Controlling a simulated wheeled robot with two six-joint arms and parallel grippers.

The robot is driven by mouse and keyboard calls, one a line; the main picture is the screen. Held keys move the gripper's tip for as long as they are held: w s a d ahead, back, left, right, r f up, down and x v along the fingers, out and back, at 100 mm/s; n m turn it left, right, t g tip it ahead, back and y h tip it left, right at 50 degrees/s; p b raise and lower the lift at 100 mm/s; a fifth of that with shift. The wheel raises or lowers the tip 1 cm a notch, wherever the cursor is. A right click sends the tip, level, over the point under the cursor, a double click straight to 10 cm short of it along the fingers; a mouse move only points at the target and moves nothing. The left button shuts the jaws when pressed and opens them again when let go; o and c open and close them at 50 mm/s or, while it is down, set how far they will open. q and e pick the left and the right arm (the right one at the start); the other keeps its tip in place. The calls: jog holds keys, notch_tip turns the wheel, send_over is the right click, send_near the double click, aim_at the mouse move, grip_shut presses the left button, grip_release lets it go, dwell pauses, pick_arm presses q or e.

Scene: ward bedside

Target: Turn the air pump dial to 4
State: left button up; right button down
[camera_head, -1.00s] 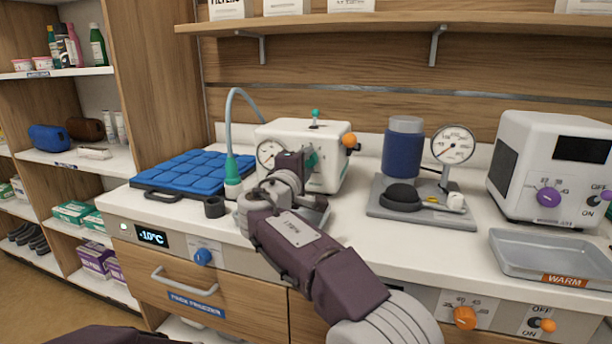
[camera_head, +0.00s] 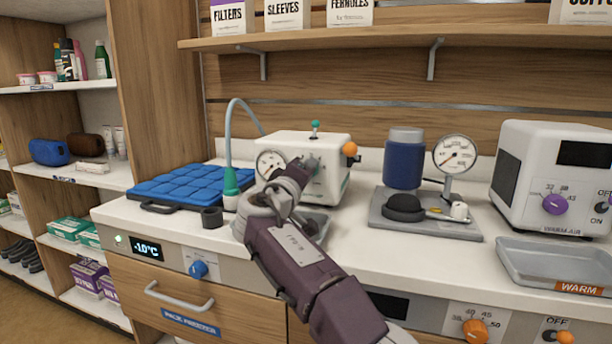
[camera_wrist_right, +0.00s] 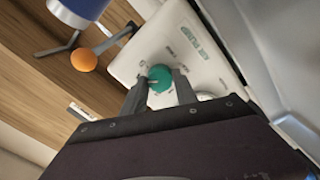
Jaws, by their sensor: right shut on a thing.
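The air pump (camera_head: 328,186) is a white box on the counter, with a round gauge (camera_head: 269,163) on its front. Its teal dial (camera_wrist_right: 160,77) sits between the two fingers of my right gripper (camera_wrist_right: 159,90) in the right wrist view. The gripper is shut on the dial. Marks around the dial are too small to read, so I cannot tell its setting. In the head view my right gripper (camera_head: 302,168) reaches the pump's front and hides most of the dial. My left gripper is in neither current view.
A blue padded tray (camera_head: 185,185) and a black ring (camera_head: 212,217) lie left of the pump. A gauge stand (camera_head: 425,222) with a blue cylinder (camera_head: 404,164) is to the right, then a white warmer (camera_head: 555,175) and a metal tray (camera_head: 560,262). A shelf (camera_head: 400,37) runs above.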

jog(key=shift+f, duration=0.15)
jog(key=c, duration=0.9)
grip_release()
jog(key=shift+c, duration=0.2)
jog(key=b+v, duration=0.1)
jog(key=v, duration=0.8)
jog(key=shift+b, duration=0.4)
